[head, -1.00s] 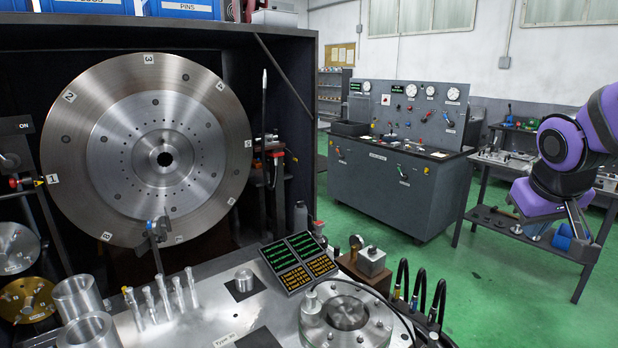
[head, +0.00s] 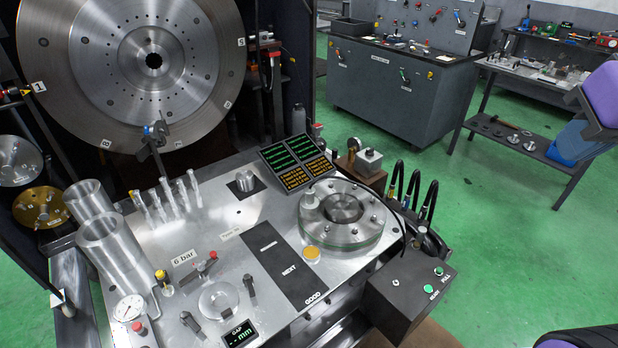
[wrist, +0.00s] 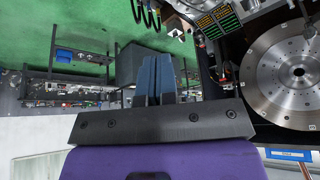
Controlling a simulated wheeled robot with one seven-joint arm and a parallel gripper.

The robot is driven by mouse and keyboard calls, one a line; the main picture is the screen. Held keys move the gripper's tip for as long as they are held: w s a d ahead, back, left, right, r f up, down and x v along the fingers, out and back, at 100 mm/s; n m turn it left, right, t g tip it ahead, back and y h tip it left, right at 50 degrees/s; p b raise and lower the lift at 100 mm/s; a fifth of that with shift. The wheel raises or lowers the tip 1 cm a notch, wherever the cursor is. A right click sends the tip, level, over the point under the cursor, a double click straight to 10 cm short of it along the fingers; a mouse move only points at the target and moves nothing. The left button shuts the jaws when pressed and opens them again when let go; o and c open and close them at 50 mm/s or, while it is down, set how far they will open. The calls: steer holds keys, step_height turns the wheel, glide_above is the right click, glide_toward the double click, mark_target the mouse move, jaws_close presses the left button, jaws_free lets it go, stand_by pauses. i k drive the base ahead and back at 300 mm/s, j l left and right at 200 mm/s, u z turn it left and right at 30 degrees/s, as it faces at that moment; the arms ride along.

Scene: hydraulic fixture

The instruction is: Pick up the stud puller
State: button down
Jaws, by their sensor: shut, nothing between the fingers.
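I cannot tell for sure which thing is the stud puller. Several slim clear-and-metal pins (head: 166,203) stand upright in a group at the bench's left. My gripper (wrist: 156,62) is shut and empty in the wrist view, its two bluish fingers side by side. In the head view my arm shows only partly at the right edge, well apart from the bench things.
A large metal disc (head: 90,95) stands behind the bench. A black button box (head: 408,290) and upright black hoses (head: 413,190) border the flange's right. Green floor (head: 480,240) is clear between bench and side table (head: 510,130).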

mark_target(310, 205)
steer(key=i+l+u, duration=0.25)
steer(key=u, duration=0.2)
steer(key=i+l+u, duration=0.2)
steer(key=l+u, duration=0.25)
